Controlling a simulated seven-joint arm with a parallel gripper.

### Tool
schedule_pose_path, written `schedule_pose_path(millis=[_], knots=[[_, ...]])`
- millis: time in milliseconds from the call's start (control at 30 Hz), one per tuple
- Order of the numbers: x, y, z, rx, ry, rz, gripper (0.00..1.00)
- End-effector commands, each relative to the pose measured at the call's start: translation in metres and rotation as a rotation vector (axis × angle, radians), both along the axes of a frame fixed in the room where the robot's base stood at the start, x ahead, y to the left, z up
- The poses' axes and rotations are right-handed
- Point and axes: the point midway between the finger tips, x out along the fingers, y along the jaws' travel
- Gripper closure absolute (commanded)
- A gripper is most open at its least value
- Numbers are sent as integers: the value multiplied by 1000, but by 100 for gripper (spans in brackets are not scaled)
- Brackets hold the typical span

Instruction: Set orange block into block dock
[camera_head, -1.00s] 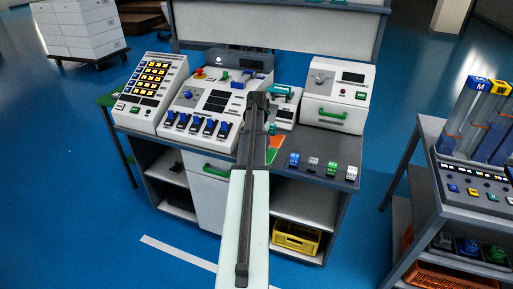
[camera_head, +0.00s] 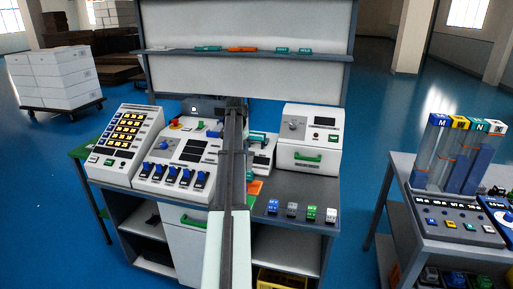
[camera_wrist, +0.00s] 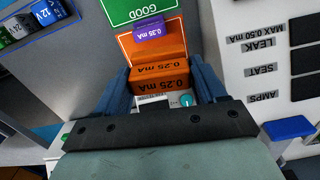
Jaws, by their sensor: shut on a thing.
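The orange block (camera_wrist: 160,78), marked 0.25 mA, sits between the blue fingers of my gripper (camera_wrist: 162,82) in the wrist view. The fingers are shut on its sides. Beyond it are an orange surface (camera_wrist: 172,42), a small purple block (camera_wrist: 149,30) marked 0.35 mA and a green GOOD panel (camera_wrist: 138,9). A white part with a teal knob (camera_wrist: 186,100) shows just below the block, partly hidden by my gripper. I cannot tell which part is the block dock. In the head view my arm hides the gripper and the held block.
A white console (camera_head: 178,165) with blue switches lies left of my arm. A white box with a green handle (camera_head: 308,140) stands right. Small blocks (camera_head: 291,209) line the bench front. A shelf (camera_head: 170,50) with several blocks runs above. A side cart (camera_head: 440,235) stands right.

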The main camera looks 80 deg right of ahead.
Motion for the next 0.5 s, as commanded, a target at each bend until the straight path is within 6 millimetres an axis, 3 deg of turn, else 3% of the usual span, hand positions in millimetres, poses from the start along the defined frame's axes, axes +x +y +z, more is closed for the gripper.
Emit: schedule_pose_path(millis=[33,100,400,500], knots=[[6,-29,11,1,-1,-17,63],[10,-53,23,4,-1,-39,63],[20,-137,66,13,-2,-122,63],[16,-164,69,13,-1,-110,63]])
